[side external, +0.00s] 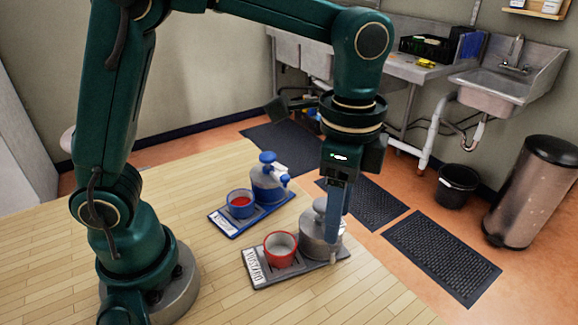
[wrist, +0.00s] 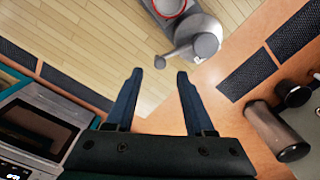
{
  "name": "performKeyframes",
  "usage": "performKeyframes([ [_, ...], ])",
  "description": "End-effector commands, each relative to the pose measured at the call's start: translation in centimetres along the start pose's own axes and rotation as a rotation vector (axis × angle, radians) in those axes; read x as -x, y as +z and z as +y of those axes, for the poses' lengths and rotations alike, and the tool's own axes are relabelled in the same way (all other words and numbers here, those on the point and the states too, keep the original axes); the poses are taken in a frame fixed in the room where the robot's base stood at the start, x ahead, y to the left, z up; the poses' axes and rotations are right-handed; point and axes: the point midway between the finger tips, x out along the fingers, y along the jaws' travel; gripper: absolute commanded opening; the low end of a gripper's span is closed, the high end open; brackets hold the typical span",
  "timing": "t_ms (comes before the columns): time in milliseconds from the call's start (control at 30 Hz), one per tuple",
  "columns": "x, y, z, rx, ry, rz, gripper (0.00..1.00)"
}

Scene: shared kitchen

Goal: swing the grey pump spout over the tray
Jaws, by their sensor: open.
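The grey pump (side external: 312,244) stands on the grey tray (side external: 262,278) beside a red cup (side external: 280,250). My gripper (side external: 337,225) points down at the pump and partly hides its top. In the wrist view, the grey spout (wrist: 178,53) reaches from the round pump head (wrist: 207,45) towards the left, its tip over bare wood rather than over the cup (wrist: 170,5). My two blue fingers (wrist: 159,74) are apart and empty there, with the spout tip showing just beyond and between them. I cannot tell how close they are in height.
A blue tray (side external: 224,224) with a blue pump (side external: 268,180) and a blue cup (side external: 240,204) of red contents lies behind. The table's front left is clear. Floor mats (side external: 440,258), a bin (side external: 530,190) and a sink (side external: 505,80) are beyond the table edge.

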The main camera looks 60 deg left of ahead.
Motion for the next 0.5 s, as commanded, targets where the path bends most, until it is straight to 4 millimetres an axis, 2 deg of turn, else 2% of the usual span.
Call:
performKeyframes([
  [233, -3.0, 0.1, 0.0, 0.001, 0.002, -0.002, 0.54],
  [500, -3.9, 0.1, 0.0, 0.001, -0.002, 0.003, 0.54],
])
